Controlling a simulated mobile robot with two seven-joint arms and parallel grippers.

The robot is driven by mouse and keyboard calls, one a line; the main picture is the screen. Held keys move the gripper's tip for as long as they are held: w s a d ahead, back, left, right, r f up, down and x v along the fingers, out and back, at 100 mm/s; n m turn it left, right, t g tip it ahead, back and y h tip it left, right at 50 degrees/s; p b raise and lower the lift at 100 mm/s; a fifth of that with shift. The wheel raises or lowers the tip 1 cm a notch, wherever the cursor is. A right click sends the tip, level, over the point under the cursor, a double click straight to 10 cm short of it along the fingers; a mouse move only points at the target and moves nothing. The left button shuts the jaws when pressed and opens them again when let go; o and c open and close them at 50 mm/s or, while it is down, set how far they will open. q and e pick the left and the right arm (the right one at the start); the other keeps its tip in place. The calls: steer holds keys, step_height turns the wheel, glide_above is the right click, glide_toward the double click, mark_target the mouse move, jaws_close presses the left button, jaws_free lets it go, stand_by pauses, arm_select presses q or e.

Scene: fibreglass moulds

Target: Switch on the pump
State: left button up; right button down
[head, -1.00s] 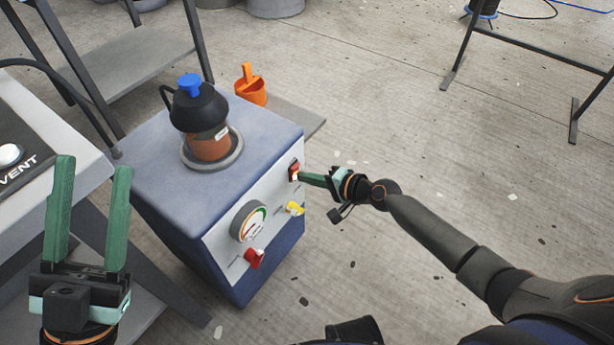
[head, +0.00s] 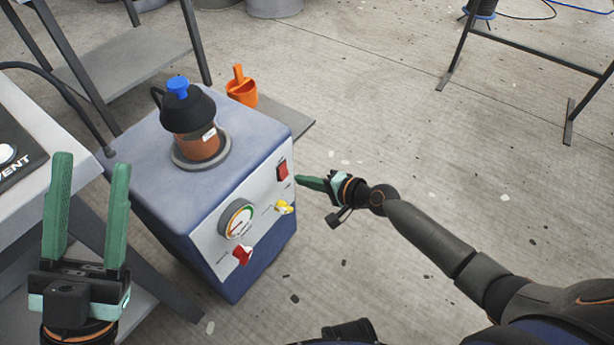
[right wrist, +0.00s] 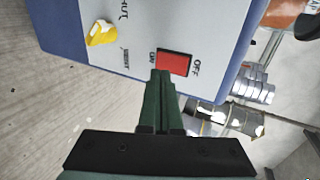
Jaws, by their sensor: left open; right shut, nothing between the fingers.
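The pump is a blue box (head: 150,185) with a pale front panel (head: 215,250). A red rocker switch (head: 282,170) sits at the panel's upper right. In the right wrist view the switch (right wrist: 174,62) lies between the printed words ON and OFF; which way it is tipped I cannot tell. My right gripper (head: 299,180) is shut and empty, its tips just right of the switch with a small gap. In the right wrist view its tips (right wrist: 160,72) are by the ON side. My left gripper (head: 92,160) is open and empty, left of the pump.
The panel also carries a round gauge (head: 237,218), a yellow valve handle (head: 284,207) and a red one (head: 242,255). A black-topped jar (head: 198,145) stands on the pump. An orange pot (head: 242,92) is behind it.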

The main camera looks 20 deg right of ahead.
arm_select(q)
step_height(320, 180, up, 2)
steer(key=shift+s+r+m+p, duration=0.2)
steer(key=shift+m+p, duration=0.1)
steer(key=shift+p, duration=0.9)
arm_select(e)
steer(key=v, duration=1)
steer(key=shift+s, duration=0.2)
arm_select(q)
steer(key=shift+d, duration=0.1)
arm_select(e)
steer(key=shift+d, duration=0.1)
arm_select(q)
steer(key=shift+r, duration=0.1)
arm_select(e)
steer(key=shift+r, duration=0.1)
